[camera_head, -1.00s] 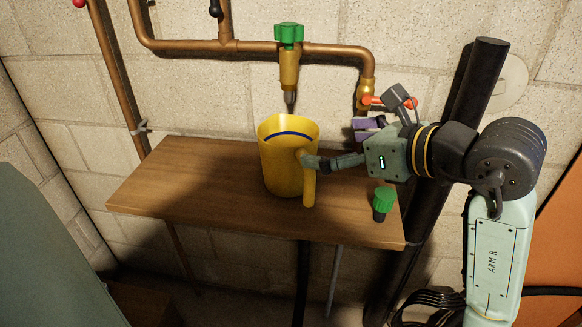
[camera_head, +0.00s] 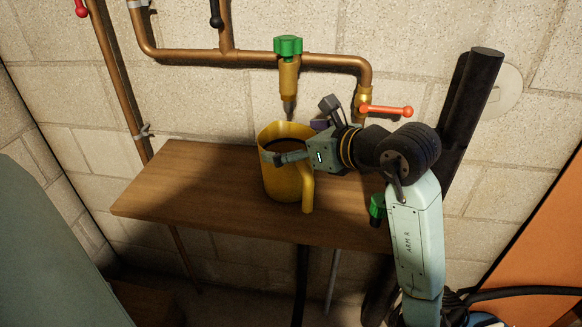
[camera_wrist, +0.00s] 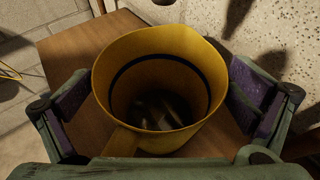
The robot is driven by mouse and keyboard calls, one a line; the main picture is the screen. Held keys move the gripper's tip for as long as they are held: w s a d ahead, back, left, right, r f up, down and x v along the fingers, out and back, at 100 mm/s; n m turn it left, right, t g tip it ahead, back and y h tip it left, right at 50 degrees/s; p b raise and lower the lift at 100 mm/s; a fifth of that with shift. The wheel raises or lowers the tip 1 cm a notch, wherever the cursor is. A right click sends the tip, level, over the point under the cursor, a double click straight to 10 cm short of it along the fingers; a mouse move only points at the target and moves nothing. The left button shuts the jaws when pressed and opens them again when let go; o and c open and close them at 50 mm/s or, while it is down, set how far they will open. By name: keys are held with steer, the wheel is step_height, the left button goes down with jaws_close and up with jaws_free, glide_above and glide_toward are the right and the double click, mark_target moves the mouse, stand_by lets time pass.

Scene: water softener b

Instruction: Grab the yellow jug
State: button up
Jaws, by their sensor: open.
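The yellow jug (camera_head: 284,183) stands upright on the wooden shelf, below the tap with the green knob. Its handle (camera_head: 308,192) faces the front right in the head view. My gripper (camera_head: 297,143) is at the jug's upper part, with one finger across its front near the rim and the other partly hidden behind. In the wrist view, the jug (camera_wrist: 160,52) lies between my gripper's (camera_wrist: 157,98) two spread fingers with purple pads. Gaps show on both sides, wider on the left, and the handle points toward the palm. I see no grip on the jug.
The tap (camera_head: 288,75) hangs just above the jug, close to my gripper. A loose green-topped piece (camera_head: 377,208) is at the shelf's right, partly hidden by my arm. Copper pipes (camera_head: 190,46) run along the wall. The shelf's left side (camera_head: 180,190) is clear.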

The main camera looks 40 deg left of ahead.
steer(key=shift+c, duration=0.5)
steer(key=c, duration=1.4)
steer(key=shift+r, duration=0.15)
steer(key=shift+c, duration=0.2)
